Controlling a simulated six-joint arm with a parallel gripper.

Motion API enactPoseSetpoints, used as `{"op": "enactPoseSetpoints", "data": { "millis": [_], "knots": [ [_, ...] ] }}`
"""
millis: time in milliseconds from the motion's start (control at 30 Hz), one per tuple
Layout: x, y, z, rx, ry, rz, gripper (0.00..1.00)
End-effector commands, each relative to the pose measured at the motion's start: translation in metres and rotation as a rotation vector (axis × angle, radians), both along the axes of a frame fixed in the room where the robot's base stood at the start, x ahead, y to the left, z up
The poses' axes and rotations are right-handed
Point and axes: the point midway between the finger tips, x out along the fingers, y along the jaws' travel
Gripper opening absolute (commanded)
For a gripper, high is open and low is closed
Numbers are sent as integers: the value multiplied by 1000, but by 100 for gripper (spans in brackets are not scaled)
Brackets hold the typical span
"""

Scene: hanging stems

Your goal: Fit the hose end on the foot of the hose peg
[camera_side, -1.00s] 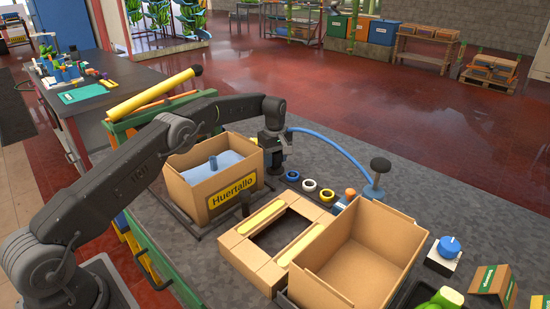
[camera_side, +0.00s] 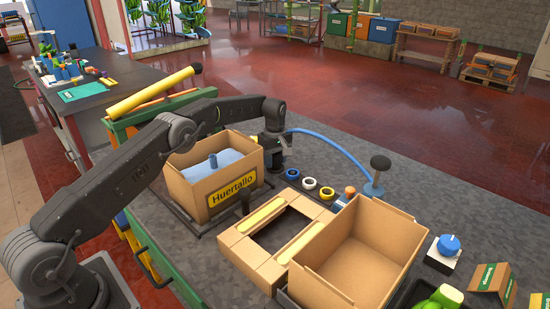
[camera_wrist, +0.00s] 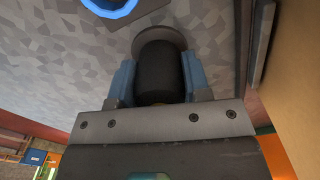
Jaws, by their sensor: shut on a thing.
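My gripper (camera_side: 279,160) hangs just beyond the right wall of the Huertallo box, low over the grey mat. In the wrist view its blue fingers (camera_wrist: 158,84) are shut on a dark cylinder, which I take for the hose end (camera_wrist: 160,68). The blue hose (camera_side: 338,145) arches from my gripper to a blue fitting (camera_side: 373,189) on the mat, beside a dark round knob (camera_side: 380,162). A grey disc (camera_wrist: 160,36) shows just past the held piece in the wrist view. I cannot tell whether it is the peg's foot, or whether they touch. The side view does not show the peg clearly.
The Huertallo box (camera_side: 185,190) stands close left of my gripper. Blue, white and yellow rings (camera_side: 310,184) lie to the right. A cardboard frame (camera_side: 240,249) and an open box (camera_side: 398,232) are nearer. The mat beyond the hose is fairly clear.

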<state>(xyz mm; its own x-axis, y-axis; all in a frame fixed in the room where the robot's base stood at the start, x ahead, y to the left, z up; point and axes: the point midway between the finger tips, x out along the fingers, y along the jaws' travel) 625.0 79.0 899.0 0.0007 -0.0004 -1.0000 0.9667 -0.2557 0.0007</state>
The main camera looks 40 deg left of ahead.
Motion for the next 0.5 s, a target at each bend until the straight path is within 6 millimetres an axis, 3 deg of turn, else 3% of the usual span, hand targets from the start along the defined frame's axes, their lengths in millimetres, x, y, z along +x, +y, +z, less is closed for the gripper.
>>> {"op": "enactPoseSetpoints", "data": {
  "millis": [300,333,500],
  "knots": [
    [0,0,-1,0,0,0,9],
    [0,0,-1,0,0,0,45],
    [0,0,-1,0,0,0,61]
  ]
}}
